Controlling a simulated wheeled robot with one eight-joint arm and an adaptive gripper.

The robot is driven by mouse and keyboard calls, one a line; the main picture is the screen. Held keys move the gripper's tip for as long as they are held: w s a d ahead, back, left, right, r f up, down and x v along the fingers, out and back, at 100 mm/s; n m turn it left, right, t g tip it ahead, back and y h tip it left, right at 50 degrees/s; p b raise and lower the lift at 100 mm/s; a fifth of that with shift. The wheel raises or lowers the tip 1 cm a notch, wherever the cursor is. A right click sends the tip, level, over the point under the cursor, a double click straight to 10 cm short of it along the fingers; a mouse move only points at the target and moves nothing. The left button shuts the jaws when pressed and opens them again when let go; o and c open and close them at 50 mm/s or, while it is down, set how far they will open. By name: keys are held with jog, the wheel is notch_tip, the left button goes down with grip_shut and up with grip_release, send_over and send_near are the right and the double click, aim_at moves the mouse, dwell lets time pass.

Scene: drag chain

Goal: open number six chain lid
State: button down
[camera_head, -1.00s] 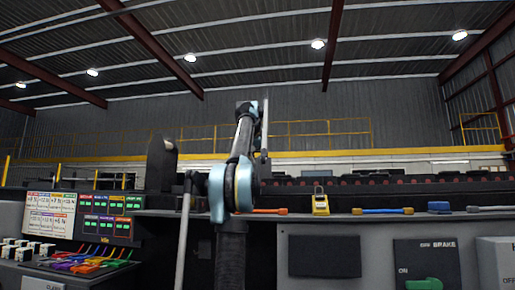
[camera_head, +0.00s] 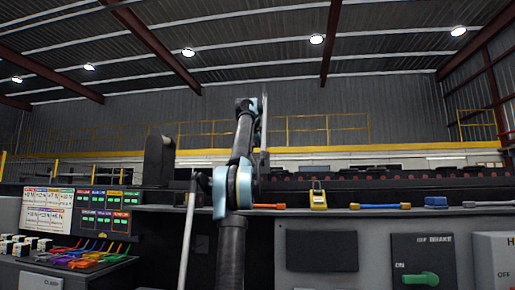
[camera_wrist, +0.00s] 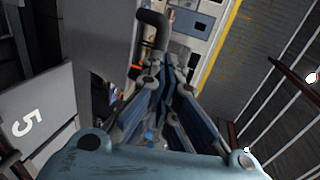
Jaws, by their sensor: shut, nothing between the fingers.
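My gripper (camera_wrist: 160,78) shows in the wrist view with its blue-grey fingers drawn together and nothing held. In the head view my dark and pale-blue arm rises in the middle, and the fingers cannot be made out. A grey plate marked with a white 5 (camera_wrist: 38,112) is at the left of the wrist view, beside and apart from my gripper. No lid marked six can be made out in either view.
A workbench carries a yellow padlock-like piece (camera_head: 318,198), a blue-handled tool (camera_head: 380,206) and coloured levers (camera_head: 85,255) at left. A switch box with a green knob (camera_head: 421,279) is at right. A yellow railing (camera_head: 320,130) runs behind.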

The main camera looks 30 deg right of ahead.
jog(key=shift+w+d+r, duration=0.25)
jog(key=shift+w+d, duration=0.2)
jog(key=shift+w, duration=0.15)
jog(key=r+v, duration=0.2)
jog(key=v, duration=1.1)
jog(key=shift+r, duration=0.5)
